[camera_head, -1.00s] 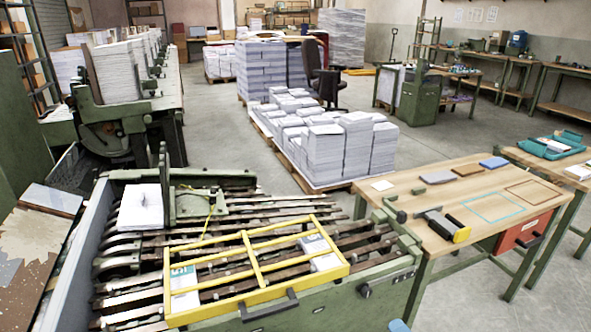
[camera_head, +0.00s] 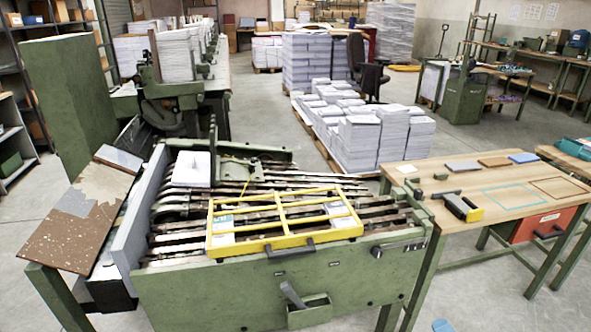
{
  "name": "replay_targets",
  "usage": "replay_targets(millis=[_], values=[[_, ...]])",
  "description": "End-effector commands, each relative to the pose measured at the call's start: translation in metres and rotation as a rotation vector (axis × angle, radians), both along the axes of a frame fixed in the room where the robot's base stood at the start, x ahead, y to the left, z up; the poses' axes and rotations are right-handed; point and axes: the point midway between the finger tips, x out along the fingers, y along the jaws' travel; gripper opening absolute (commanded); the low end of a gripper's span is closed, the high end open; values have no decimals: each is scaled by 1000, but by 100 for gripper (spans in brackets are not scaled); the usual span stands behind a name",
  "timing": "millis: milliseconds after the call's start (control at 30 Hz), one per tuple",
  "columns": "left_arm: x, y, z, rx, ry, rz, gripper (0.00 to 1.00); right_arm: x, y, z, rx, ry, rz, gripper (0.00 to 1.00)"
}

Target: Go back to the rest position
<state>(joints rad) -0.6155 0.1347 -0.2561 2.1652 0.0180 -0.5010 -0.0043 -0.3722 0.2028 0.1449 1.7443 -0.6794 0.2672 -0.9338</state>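Neither of my grippers shows in the head view, and no part of my arms is clearly seen. The green gathering machine (camera_head: 245,283) stands in front of me. A yellow frame (camera_head: 283,211) with a dark handle lies over its slatted bed. Pale printed sheets or booklets show under the frame at its left and right ends. A small white stack of paper (camera_head: 191,168) sits at the back left of the bed.
A wooden workbench (camera_head: 440,200) with a yellow-and-black tool (camera_head: 463,207) stands at the right. A rusty panel (camera_head: 85,215) leans at the left. White paper stacks (camera_head: 372,140) stand behind the machine. Grey floor is open beyond them and at the far right.

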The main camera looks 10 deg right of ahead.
Motion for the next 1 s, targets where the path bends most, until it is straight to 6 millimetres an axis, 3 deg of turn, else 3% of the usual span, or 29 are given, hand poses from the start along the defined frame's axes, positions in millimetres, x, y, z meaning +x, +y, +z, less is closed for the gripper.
replay_targets(millis=[600, 700, 1000], values=[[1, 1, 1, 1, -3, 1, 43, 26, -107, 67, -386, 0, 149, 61], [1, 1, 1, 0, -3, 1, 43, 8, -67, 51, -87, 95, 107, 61], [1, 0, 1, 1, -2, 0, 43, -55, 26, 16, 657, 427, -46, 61]])
